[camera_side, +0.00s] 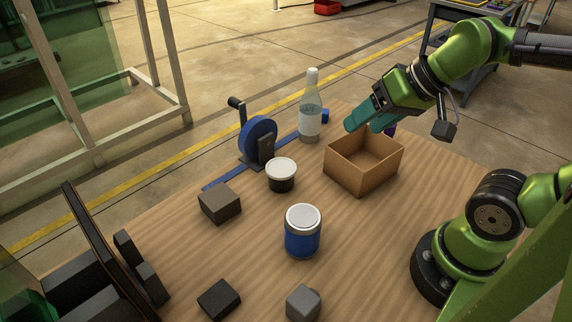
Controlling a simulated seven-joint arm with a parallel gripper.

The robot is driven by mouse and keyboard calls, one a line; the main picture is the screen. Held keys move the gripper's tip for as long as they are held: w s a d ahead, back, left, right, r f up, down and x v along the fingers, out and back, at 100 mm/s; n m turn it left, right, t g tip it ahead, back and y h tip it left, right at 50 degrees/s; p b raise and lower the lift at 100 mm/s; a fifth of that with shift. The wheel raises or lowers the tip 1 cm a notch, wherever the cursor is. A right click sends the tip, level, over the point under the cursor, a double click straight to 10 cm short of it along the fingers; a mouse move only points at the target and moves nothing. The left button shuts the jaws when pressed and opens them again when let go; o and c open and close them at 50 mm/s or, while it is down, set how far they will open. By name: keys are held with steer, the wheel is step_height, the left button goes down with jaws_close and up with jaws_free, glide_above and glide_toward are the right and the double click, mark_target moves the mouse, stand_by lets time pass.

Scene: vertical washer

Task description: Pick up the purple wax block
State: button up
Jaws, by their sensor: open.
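A small dark purple patch (390,130), which looks like part of the purple wax block, shows just behind the far edge of the open cardboard box. Most of it is hidden by my gripper and the box. My gripper (363,127) has teal fingers, comes in from the upper right and points down and left. It is open, with its fingertips near the box's back left rim. I see nothing held between the fingers. I cannot tell how far the fingers are from the purple block.
The cardboard box (362,183) stands right under my gripper. A black jar (281,178), a blue jar (302,238) and several dark blocks (220,207) stand nearer.

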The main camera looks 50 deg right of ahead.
steer(key=w+d+f+m+g+h, duration=0.1)
steer(key=w+d+f+m+g, duration=0.1)
steer(key=w+d, duration=0.45)
steer(key=n+g, duration=0.5)
glide_above(389, 132)
step_height(389, 132, down, 4)
steer(key=d+n, duration=0.2)
steer(key=n, duration=0.1)
steer(key=shift+h, duration=0.4)
steer(key=f, duration=1.5)
steer(key=shift+w+a+f, duration=0.2)
steer(key=shift+a+f, duration=0.1)
steer(key=shift+f, duration=0.1)
steer(key=shift+c, duration=0.4)
steer(key=c, duration=1)
